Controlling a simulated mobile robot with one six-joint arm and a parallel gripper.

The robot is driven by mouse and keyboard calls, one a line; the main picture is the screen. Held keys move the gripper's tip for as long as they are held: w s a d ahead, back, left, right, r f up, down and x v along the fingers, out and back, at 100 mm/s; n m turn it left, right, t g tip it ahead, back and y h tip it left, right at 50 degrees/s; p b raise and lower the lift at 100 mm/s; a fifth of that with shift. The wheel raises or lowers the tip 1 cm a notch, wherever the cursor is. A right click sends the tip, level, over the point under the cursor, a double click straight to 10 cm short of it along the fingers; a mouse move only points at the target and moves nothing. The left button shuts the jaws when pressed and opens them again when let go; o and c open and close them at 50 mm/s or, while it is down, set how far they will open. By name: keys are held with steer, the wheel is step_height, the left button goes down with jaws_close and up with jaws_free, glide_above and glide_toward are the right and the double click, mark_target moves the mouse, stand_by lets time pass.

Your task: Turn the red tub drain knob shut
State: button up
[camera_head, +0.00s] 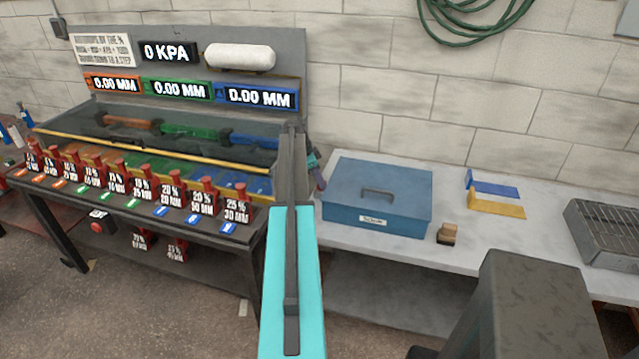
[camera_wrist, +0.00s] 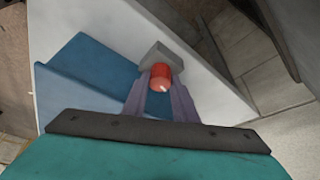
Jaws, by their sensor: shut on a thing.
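The knob's marking and turn angle are hard to make out. In the head view my gripper (camera_head: 319,180) is at the right end of the long tub (camera_head: 170,140), and the knob is hidden there. The tub holds orange, green and blue pieces, and its gauges above read 0 KPA and 0.00 MM.
Several red labelled weights (camera_head: 170,195) line the bench front. A blue toolbox (camera_head: 376,205) stands on the pale table just right of my gripper. A small brown block (camera_head: 447,234), blue and yellow pieces (camera_head: 496,195) and a grey tray (camera_head: 606,232) lie farther right.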

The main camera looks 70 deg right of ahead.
steer(key=shift+f, duration=0.1)
steer(key=shift+s+a+n+b, duration=0.1)
steer(key=shift+n+b, duration=0.6)
steer(key=shift+b, duration=0.05)
steer(key=shift+n+t+h+b, duration=0.4)
steer(key=shift+n+t+b, duration=0.1)
steer(key=shift+n, duration=0.3)
steer(key=o, duration=1)
steer(key=shift+o, duration=0.2)
